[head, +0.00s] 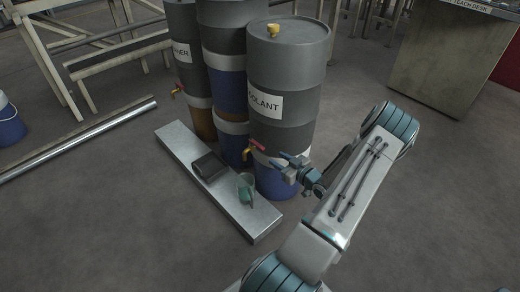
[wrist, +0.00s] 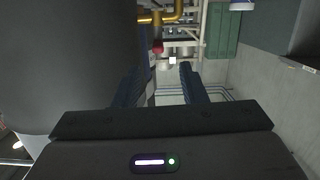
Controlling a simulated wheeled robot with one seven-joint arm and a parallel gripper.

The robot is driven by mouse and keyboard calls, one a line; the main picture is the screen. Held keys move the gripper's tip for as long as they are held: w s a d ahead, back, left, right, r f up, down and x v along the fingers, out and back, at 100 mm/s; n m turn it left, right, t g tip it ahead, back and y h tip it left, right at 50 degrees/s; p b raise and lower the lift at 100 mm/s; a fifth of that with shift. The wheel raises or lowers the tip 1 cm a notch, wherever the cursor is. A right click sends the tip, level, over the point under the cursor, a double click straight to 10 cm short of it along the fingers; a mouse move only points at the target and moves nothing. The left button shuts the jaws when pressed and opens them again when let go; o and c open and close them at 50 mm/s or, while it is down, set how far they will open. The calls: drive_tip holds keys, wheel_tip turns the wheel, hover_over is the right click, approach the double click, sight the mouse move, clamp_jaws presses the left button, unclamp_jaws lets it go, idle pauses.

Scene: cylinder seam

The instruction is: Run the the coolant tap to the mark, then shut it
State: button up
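The coolant drum (head: 285,95) is grey with a white label and a blue lower part. Its tap (head: 257,147) has a red handle and a brass body, low on the drum's front. The tap also shows in the wrist view as a brass pipe (wrist: 172,18) with a red part (wrist: 157,47) beyond my fingertips. A small clear cup (head: 246,186) with green in its lower part stands on the metal bench near the tap; its mark is too small to see. My gripper (head: 282,161) is open beside the tap, to its right, with nothing visible between its fingers (wrist: 163,75).
The low metal bench (head: 180,145) carries a dark tray (head: 209,167) left of the cup. Two more drums stand behind and left, one with its own tap (head: 177,91). A desk (head: 450,55) stands at back right. The right floor is clear.

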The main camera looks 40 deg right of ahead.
sight(264, 149)
drive_tip(key=shift+t, duration=0.9)
drive_tip(key=w+b, duration=0.1)
drive_tip(key=w, duration=0.2)
drive_tip(key=w+b, duration=0.1)
drive_tip(key=w, duration=0.3)
drive_tip(key=w+f+b, duration=0.1)
drive_tip(key=w, duration=0.3)
drive_tip(key=shift+w+a, duration=0.2)
drive_tip(key=shift+a, duration=0.15)
drive_tip(key=shift+r, duration=0.1)
drive_tip(key=shift+m, duration=0.3)
clamp_jaws()
